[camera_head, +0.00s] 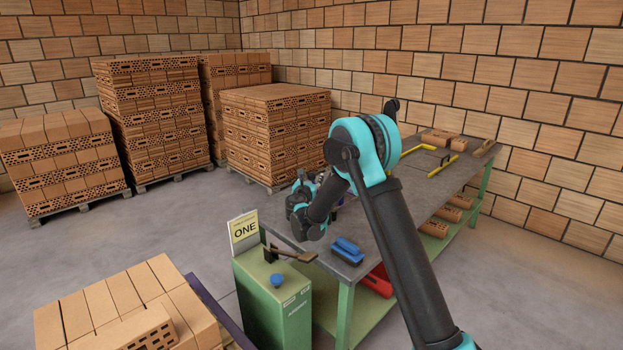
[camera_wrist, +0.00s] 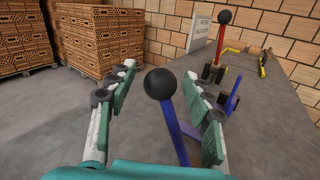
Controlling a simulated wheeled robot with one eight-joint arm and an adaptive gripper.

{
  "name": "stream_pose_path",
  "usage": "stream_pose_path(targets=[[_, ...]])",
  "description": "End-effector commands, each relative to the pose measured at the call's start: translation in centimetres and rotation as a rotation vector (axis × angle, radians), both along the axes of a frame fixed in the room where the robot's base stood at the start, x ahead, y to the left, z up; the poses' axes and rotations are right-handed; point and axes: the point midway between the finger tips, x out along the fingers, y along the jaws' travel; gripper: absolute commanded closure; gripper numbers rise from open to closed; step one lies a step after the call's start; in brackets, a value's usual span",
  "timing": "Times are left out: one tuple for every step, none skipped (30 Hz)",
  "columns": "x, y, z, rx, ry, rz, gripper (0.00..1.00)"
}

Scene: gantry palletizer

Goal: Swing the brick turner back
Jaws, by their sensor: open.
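A blue lever (camera_wrist: 181,137) with a black ball knob (camera_wrist: 160,84) stands up between the fingers of my gripper (camera_wrist: 160,78) in the wrist view. The fingers are apart, one to each side of the knob, with gaps on both sides. A red lever (camera_wrist: 219,47) with its own black knob stands farther off on the bench by a small sign. No label shows which lever belongs to the brick turner. In the head view my gripper (camera_head: 303,199) is over the bench's left edge, and my arm hides most of that area.
The grey-topped bench (camera_head: 350,262) carries a blue brush (camera_head: 347,249), yellow tools (camera_head: 412,179) and bricks. A green cabinet (camera_head: 272,308) with a ONE sign (camera_head: 244,231) stands at the near left. Brick pallets (camera_head: 275,135) fill the back. Floor between is clear.

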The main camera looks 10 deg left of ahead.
Motion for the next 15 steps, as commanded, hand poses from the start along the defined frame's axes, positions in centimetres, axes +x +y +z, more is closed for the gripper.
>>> stream_pose_path(targets=[[0.08, -0.02, 0.0, 0.0, 0.0, 0.0, 0.49], [0.1, -0.02, 0.0, 0.0, 0.0, 0.0, 0.49], [0.1, -0.02, 0.0, 0.0, 0.0, 0.0, 0.49], [0.09, -0.02, 0.01, 0.0, 0.0, 0.0, 0.49], [0.09, -0.02, 0.01, 0.0, 0.0, 0.0, 0.49], [0.08, -0.02, 0.01, 0.0, 0.0, 0.0, 0.49], [0.08, -0.02, 0.01, 0.0, 0.0, 0.0, 0.49], [0.07, -0.02, 0.01, 0.0, 0.0, 0.0, 0.52], [0.07, -0.01, 0.01, 0.0, 0.0, 0.0, 0.56], [0.07, -0.01, 0.01, 0.0, 0.0, 0.0, 0.6], [0.06, -0.01, 0.01, 0.0, 0.0, 0.0, 0.64], [0.06, -0.01, 0.01, 0.0, 0.0, 0.0, 0.69], [0.06, -0.01, 0.01, 0.0, 0.0, 0.0, 0.73], [0.06, -0.01, 0.01, 0.0, 0.0, 0.0, 0.76], [0.06, -0.01, 0.01, 0.0, 0.0, 0.0, 0.81]])
